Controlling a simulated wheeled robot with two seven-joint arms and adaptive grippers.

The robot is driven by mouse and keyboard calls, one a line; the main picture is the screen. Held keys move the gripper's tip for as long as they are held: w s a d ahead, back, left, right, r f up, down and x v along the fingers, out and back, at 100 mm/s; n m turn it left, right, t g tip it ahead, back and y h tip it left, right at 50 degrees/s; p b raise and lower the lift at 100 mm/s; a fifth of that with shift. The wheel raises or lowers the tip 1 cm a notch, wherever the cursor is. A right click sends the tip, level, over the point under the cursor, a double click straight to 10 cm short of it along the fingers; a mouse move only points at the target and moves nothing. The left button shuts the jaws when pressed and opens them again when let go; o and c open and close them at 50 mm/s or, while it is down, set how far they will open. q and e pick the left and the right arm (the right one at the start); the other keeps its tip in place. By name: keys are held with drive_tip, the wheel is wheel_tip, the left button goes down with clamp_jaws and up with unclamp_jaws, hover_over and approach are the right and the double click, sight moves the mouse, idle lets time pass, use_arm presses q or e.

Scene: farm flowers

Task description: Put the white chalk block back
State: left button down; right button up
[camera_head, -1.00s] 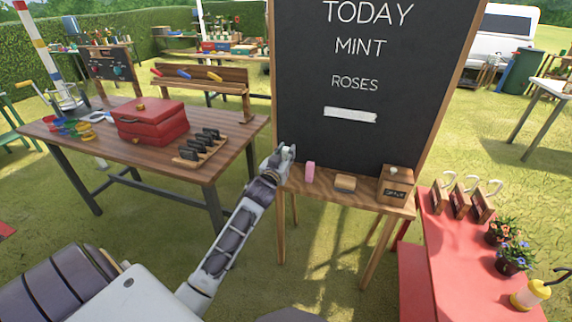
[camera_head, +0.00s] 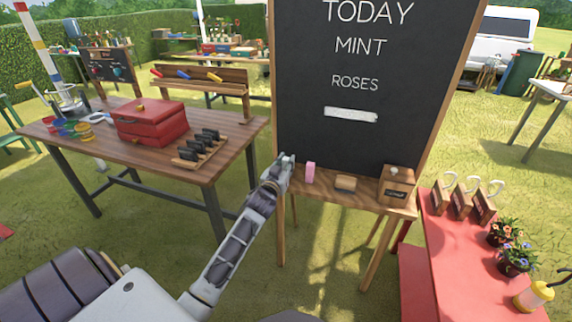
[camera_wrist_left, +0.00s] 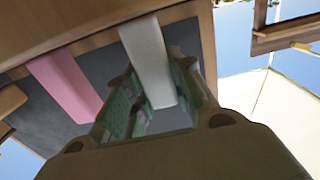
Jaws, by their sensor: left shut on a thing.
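The white chalk block (camera_wrist_left: 148,55) is between the fingers of my left gripper in the left wrist view, upright in that picture, with one end at the wooden ledge. My left gripper (camera_head: 286,163) is shut on it at the left end of the chalkboard's ledge (camera_head: 328,186). In the head view the gripper hides most of the chalk. Whether the chalk rests on the ledge or is just above it, I cannot tell. A pink chalk block (camera_head: 310,172) stands on the ledge just right of the gripper; it also shows in the left wrist view (camera_wrist_left: 65,84). My right gripper is not in view.
A wooden eraser (camera_head: 345,183) and a wooden box (camera_head: 396,186) sit further right on the ledge. The chalkboard (camera_head: 355,130) rises behind, with a white smear under the word ROSES. A wooden table with a red toolbox (camera_head: 150,121) is at left; a red table (camera_head: 470,250) is at right.

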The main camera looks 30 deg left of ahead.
use_arm(q)
drive_tip(key=shift+f, duration=0.1)
drive_tip(key=c, duration=1.2)
unclamp_jaws()
drive_tip(key=shift+c, duration=0.2)
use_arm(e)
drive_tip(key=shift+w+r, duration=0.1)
use_arm(q)
drive_tip(key=shift+s, duration=0.1)
drive_tip(key=shift+v, duration=0.85)
drive_tip(key=shift+s+d, duration=0.15)
drive_tip(key=shift+s, duration=0.5)
drive_tip(key=shift+v, duration=0.75)
drive_tip(key=shift+a+v, duration=0.3)
drive_tip(key=shift+v, duration=1.05)
approach(285, 165)
drive_tip(key=shift+s+p, duration=0.3)
drive_tip(key=shift+p, duration=0.15)
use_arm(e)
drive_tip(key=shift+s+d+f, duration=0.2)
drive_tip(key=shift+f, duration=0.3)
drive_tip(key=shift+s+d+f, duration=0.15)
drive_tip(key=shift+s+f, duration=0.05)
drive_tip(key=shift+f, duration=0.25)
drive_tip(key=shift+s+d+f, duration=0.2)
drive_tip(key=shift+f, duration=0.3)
